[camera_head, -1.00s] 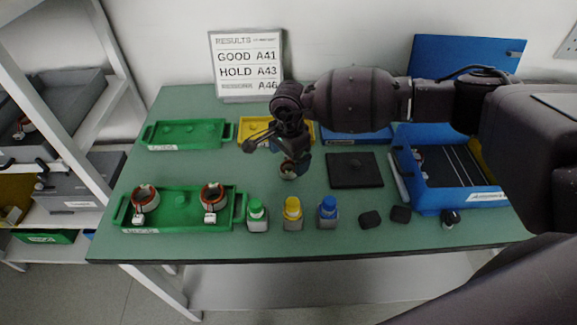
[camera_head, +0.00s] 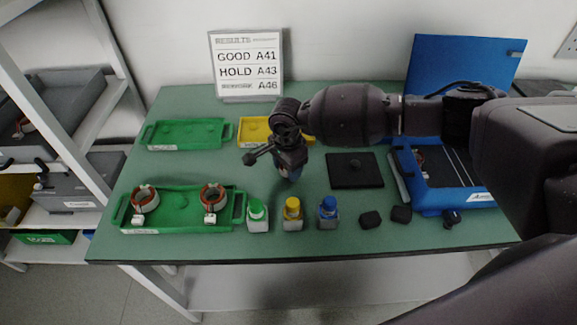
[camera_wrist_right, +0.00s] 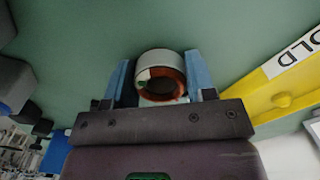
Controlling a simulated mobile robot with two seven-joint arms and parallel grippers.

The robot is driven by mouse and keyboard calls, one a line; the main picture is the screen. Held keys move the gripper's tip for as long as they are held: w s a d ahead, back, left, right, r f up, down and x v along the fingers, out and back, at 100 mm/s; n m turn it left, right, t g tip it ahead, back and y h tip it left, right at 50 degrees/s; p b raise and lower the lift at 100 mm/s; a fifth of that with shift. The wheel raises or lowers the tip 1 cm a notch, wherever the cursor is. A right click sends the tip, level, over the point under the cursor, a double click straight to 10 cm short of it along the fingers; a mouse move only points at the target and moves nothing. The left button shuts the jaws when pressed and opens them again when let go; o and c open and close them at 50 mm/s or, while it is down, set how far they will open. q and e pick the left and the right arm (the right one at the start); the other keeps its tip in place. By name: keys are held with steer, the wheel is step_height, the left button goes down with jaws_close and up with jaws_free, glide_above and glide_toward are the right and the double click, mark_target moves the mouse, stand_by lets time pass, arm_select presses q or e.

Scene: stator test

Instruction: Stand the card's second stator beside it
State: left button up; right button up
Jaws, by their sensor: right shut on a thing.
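A white results card (camera_head: 246,66) stands at the back of the table and reads GOOD A41, HOLD A43 and a smaller line ending A46. My right gripper (camera_head: 290,174) is low over the table's middle, pointing down. In the right wrist view it (camera_wrist_right: 160,85) is shut on a stator (camera_wrist_right: 158,65), a white ring with copper-coloured winding between two blue fingers. That stator is hidden in the head view; I cannot tell if it touches the table. Two more stators, left (camera_head: 145,197) and right (camera_head: 212,196), stand in the front green tray (camera_head: 180,222). My left gripper is not in view.
An empty green tray (camera_head: 186,133) and a yellow tray (camera_head: 253,127) lie behind. Green, yellow and blue-capped bottles (camera_head: 293,214) stand along the front. A black plate (camera_head: 354,170) and a blue case (camera_head: 460,190) are to the right. Shelving is at left.

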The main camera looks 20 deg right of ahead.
steer(key=shift+c, duration=1.3)
steer(key=shift+r, duration=0.1)
step_height(320, 180, up, 20)
steer(key=p, duration=0.1)
